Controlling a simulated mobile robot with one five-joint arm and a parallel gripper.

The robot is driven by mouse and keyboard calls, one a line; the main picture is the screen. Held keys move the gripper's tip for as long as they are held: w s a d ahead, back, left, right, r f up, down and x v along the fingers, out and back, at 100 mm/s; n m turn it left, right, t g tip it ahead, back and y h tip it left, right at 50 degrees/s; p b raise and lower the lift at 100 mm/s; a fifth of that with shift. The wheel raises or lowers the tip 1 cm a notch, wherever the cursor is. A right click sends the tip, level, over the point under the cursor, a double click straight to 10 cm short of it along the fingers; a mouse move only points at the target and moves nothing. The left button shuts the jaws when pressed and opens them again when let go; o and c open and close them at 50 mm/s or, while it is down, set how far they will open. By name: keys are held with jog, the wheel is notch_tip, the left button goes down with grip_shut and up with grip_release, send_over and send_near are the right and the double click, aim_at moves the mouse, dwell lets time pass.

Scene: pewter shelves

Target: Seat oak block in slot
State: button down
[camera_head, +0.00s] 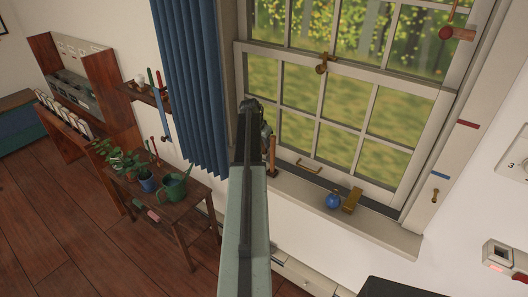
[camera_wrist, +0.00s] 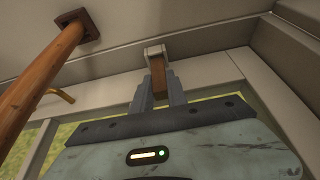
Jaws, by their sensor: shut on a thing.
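The oak block (camera_wrist: 159,77) is a small brown piece between my fingertips in the wrist view. My gripper (camera_wrist: 158,92) is shut on it. A pale grey bracket (camera_wrist: 154,50) sits right at the block's far end, against the sill and window frame; it looks like the slot. The block's end meets or enters the bracket, but how deep it goes is hidden. In the head view my gripper (camera_head: 250,112) is at the far end of my arm, in front of the window's left side. The block and bracket cannot be made out there.
A wooden rod (camera_wrist: 38,80) on a square foot stands close beside my gripper; it also shows in the head view (camera_head: 271,157). A brass handle (camera_head: 308,166) is on the lower sash. A blue flask (camera_head: 333,200) and an ochre block (camera_head: 351,200) stand farther right. A blue curtain (camera_head: 190,80) hangs left.

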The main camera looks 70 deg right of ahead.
notch_tip(320, 180, down, 2)
jog(key=shift+f+b, duration=0.15)
jog(key=shift+b, duration=0.25)
jog(key=shift+r, duration=0.3)
jog(key=shift+f, duration=0.2)
jog(key=c, duration=1.3)
grip_release()
jog(key=shift+r, duration=0.15)
